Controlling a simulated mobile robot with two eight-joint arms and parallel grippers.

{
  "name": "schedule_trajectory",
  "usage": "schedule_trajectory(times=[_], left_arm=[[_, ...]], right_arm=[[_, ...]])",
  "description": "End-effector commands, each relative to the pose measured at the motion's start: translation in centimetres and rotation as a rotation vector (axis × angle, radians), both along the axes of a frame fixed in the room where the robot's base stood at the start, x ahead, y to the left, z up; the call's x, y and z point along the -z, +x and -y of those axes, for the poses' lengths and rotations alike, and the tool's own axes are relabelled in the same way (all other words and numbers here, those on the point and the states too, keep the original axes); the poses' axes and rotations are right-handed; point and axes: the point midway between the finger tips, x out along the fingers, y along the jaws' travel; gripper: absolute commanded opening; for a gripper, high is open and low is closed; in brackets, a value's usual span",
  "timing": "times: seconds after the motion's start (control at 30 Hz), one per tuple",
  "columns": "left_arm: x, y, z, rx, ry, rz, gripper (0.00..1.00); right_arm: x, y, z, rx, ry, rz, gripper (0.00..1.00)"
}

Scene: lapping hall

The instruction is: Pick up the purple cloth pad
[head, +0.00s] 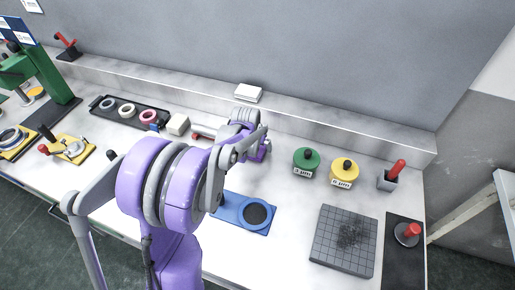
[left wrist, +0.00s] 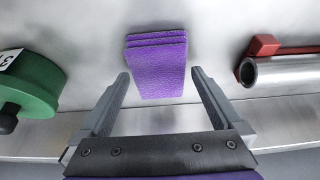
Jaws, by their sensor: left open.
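A small stack of purple cloth pads (left wrist: 158,75) lies on the light metal bench in the left wrist view, its layered edges showing at the top. My left gripper (left wrist: 160,80) is open, with one finger on each side of the near part of the stack and gaps on both sides. I cannot tell whether the fingertips are down at pad height. In the head view my left arm crosses the middle and its wrist covers the place of the pads, so I cannot make them out clearly there. My right gripper is not in view.
A green weight (head: 306,160) and a yellow one (head: 344,172) stand right of my gripper. A metal cylinder with a red part (left wrist: 285,68) lies on the other side. A blue plate (head: 230,206) and a dark gridded plate (head: 332,262) lie nearer. A raised ledge runs behind.

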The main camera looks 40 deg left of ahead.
Motion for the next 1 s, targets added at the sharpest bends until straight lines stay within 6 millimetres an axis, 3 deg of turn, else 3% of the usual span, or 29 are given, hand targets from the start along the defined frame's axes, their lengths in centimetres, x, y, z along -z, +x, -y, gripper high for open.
schedule_trajectory(times=[0.7, 0.77, 1.0], left_arm=[[0.48, 0.0, 0.0, 0.0, 0.0, 0.0, 1.0], [0.48, -0.01, 0.0, 0.0, 0.0, 0.0, 0.93], [0.48, -0.01, 0.0, 0.0, 0.0, 0.0, 0.5]], right_arm=[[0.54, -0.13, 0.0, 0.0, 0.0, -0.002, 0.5], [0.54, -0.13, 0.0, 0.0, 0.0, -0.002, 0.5], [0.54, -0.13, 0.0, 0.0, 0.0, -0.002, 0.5]])
